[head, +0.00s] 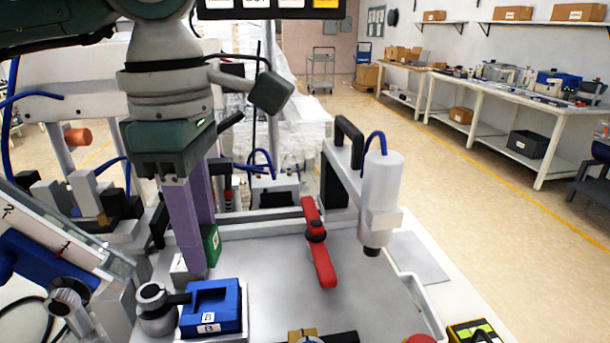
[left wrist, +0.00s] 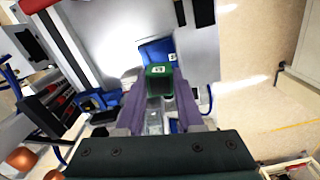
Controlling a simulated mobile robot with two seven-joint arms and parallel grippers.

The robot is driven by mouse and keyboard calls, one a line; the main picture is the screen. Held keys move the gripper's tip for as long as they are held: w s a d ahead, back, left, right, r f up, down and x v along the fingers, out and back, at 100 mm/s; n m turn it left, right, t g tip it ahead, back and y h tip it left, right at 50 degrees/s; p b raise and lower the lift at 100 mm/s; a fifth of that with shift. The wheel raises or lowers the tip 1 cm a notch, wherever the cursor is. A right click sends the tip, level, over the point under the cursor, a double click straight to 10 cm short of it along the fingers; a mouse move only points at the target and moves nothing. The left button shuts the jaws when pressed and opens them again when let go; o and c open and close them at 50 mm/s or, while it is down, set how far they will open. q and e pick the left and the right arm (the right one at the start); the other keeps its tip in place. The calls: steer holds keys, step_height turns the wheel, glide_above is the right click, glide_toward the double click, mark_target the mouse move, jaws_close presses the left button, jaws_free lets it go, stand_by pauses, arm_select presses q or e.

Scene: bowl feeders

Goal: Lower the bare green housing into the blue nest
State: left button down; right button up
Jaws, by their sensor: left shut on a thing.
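The green housing (head: 211,246) is between the purple fingers of my left gripper (head: 203,256). In the left wrist view the green housing (left wrist: 158,85) sits between both fingertips, with a white label on one face. The blue nest (head: 213,308), a square block with a recess and white labels marked B, stands in front of the fingers and a little to the right in the head view. The housing is apart from the nest and above its level. The nest also shows behind the housing in the left wrist view (left wrist: 154,49). My right gripper is not in view.
A grey round-headed clamp (head: 153,302) stands left of the nest. A red lever (head: 318,245) and a white cylindrical tool (head: 381,195) with a blue cable stand to the right. The grey plate (head: 272,265) between nest and lever is bare. Feeder machinery crowds the left.

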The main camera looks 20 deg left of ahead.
arm_select(q)
steer(key=shift+a+f+n, duration=0.3)
steer(key=shift+f+n, duration=0.3)
steer(key=shift+n, duration=0.5)
steer(key=shift+f+b, duration=1.2)
steer(key=shift+f, duration=0.6)
steer(key=shift+f+b, duration=0.65)
steer(key=shift+f+b, duration=0.45)
steer(key=shift+c, duration=2.3)
jaws_free()
